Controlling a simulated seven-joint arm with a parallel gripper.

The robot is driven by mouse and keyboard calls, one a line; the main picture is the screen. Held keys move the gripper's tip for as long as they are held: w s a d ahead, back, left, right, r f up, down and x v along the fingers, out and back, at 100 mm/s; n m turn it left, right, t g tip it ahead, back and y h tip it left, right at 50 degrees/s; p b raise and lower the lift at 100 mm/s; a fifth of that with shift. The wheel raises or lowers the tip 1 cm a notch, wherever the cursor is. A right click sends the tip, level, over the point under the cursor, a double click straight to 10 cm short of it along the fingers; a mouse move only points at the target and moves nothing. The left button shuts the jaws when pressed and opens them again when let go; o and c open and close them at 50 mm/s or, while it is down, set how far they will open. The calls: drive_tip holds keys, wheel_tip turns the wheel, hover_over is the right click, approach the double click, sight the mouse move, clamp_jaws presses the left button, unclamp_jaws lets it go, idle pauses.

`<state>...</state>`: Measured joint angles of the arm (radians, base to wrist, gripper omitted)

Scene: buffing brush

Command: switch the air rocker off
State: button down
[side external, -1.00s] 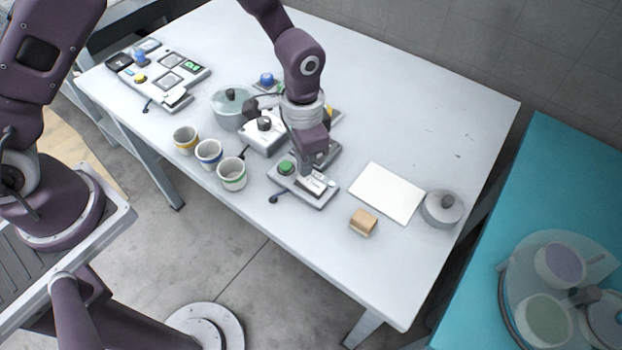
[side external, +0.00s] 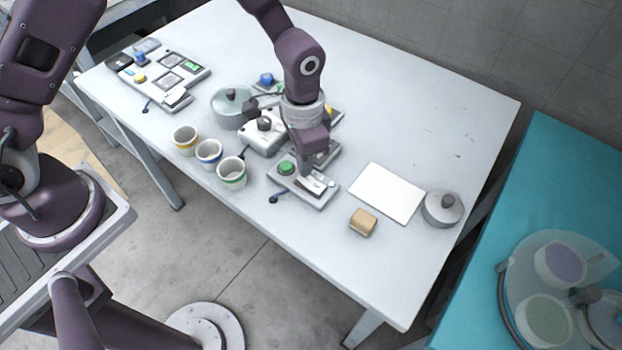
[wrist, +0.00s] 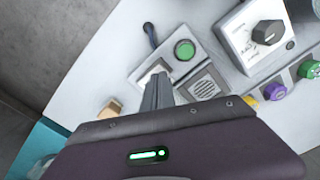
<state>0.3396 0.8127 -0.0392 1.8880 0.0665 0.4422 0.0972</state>
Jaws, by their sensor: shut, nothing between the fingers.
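A white rocker (side external: 318,184) sits on a small grey panel (side external: 316,200) at the table's front middle, beside a green button (side external: 287,167). No label shows that tells whether it is the air rocker. My gripper (side external: 307,173) is shut and empty, with its fingertips down at this rocker. In the wrist view the shut fingers (wrist: 158,84) partly cover the rocker (wrist: 151,71); whether they touch it I cannot tell. The green button (wrist: 184,49) and a round grille show beside them. Another panel (side external: 160,72) at the far left has a light rocker-like part (side external: 178,96) and a green-lit display (side external: 191,66).
Three cups (side external: 232,172) stand left of the panel. A white box with a dark knob (wrist: 268,32) stands behind it. A tan block (side external: 363,222), a white sheet (side external: 386,192) and a grey lidded pot (side external: 442,208) lie to the right. The right rear of the table is clear.

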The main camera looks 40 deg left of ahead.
drive_tip(key=shift+f, duration=1.05)
idle(0.9)
drive_tip(key=shift+r, duration=3.5)
drive_tip(key=shift+r, duration=0.1)
drive_tip(key=s+a+r+n+t, duration=0.1)
drive_tip(key=s+a+r, duration=0.25)
drive_tip(key=r, duration=0.45)
drive_tip(key=s+a+r+n+t, duration=0.2)
drive_tip(key=a+r, duration=0.2)
drive_tip(key=r, duration=0.4)
drive_tip(key=s+a+r+n+t, duration=0.1)
drive_tip(key=s+a+r, duration=0.2)
drive_tip(key=s, duration=0.4)
drive_tip(key=s+a+r+n+t, duration=0.1)
drive_tip(key=s+a+r+n, duration=0.1)
drive_tip(key=s, duration=0.5)
drive_tip(key=shift+s+a+r+t, duration=0.25)
drive_tip(key=shift+a+r+t, duration=0.05)
drive_tip(key=shift+a+r, duration=0.25)
